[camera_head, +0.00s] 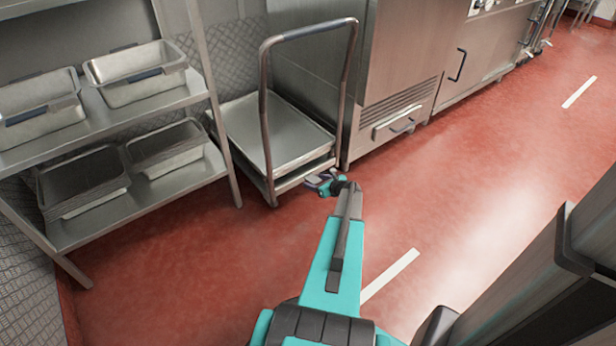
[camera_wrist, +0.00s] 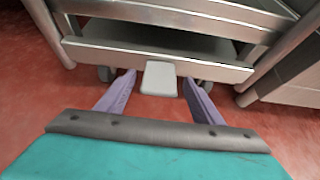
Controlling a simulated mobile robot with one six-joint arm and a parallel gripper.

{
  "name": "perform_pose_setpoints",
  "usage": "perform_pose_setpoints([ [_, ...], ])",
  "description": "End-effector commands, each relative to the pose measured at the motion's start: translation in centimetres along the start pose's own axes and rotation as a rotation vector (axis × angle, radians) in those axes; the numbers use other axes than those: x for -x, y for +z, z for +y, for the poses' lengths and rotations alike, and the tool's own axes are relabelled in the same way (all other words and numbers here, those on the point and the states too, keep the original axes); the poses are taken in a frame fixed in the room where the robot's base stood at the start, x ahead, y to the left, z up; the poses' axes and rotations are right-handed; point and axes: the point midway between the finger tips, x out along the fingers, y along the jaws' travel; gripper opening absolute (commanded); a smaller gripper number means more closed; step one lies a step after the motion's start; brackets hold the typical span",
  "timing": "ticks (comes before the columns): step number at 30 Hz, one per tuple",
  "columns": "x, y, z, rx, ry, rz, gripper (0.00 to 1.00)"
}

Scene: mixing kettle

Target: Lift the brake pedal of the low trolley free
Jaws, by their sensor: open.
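The low trolley (camera_head: 268,137) stands against the back wall, with a flat bed and a tall tubular handle. In the wrist view its lower front bar (camera_wrist: 105,55) runs across the frame. The brake pedal (camera_wrist: 159,79) is a flat light-grey tab sticking out below that bar, at its middle. My gripper (camera_wrist: 158,83) is open, with one lilac finger on each side of the pedal and visible gaps between. Whether the fingers are level with the pedal I cannot tell. In the head view my gripper (camera_head: 324,184) is low at the trolley's front edge, and the pedal is hard to make out.
A steel shelf rack (camera_head: 105,112) with several metal pans stands left of the trolley. A steel cabinet (camera_head: 395,75) with a drawer stands close on the right. Dark castors show under the trolley. The red floor (camera_head: 190,270) in front is clear.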

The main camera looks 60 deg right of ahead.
Motion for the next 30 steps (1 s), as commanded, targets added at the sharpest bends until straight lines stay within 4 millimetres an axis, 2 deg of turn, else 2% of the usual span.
perform_pose_setpoints([
  [30, 7.0, 0.0, 0.1, 0.000, 0.002, 0.000, 0.61],
])
